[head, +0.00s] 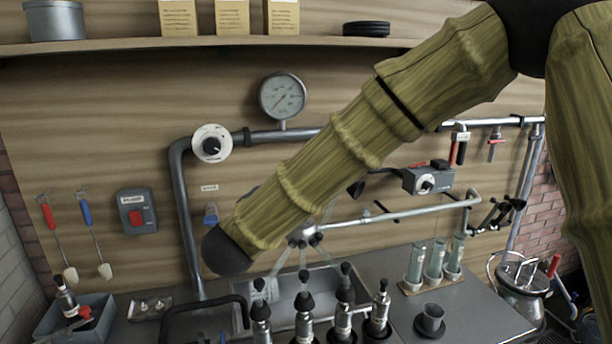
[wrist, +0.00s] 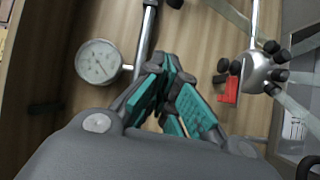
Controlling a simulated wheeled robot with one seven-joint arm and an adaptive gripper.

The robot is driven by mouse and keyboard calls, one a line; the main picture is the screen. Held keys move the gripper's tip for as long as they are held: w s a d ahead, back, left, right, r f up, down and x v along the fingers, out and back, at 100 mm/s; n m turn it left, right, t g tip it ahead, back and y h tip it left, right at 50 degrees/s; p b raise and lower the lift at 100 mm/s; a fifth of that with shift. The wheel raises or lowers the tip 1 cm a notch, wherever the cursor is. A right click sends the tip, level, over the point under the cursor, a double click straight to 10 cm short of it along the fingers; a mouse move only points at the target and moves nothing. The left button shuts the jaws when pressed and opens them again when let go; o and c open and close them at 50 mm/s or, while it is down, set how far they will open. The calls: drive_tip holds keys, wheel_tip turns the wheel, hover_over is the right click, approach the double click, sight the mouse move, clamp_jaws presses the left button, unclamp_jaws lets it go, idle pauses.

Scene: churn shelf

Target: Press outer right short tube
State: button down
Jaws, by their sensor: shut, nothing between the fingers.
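A grey metal claw (head: 303,234) with several dark stubs and pale, clear short tubes hangs in front of the wall above the sink. My arm hides part of it in the head view. In the wrist view the claw (wrist: 260,72) is at the right, with pale tubes fanning out from it. I cannot tell for certain which is the outer right short tube. My gripper (wrist: 172,90) has teal-padded fingers that are shut and empty, left of the claw and apart from it. In the head view my arm hides the gripper.
A round gauge (head: 283,96) sits on a grey wall pipe, and shows in the wrist view. Several black-topped metal cups (head: 303,315) stand before the sink (head: 285,283). A shelf (head: 230,42) runs above.

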drive_tip(key=shift+d, duration=0.1)
drive_tip(key=w+d+p, duration=0.5)
drive_tip(key=w+d, duration=0.1)
drive_tip(key=w, duration=0.1)
idle(1.0)
drive_tip(key=shift+d, duration=0.1)
drive_tip(key=shift+w+f, duration=0.1)
drive_tip(key=shift+w, duration=0.05)
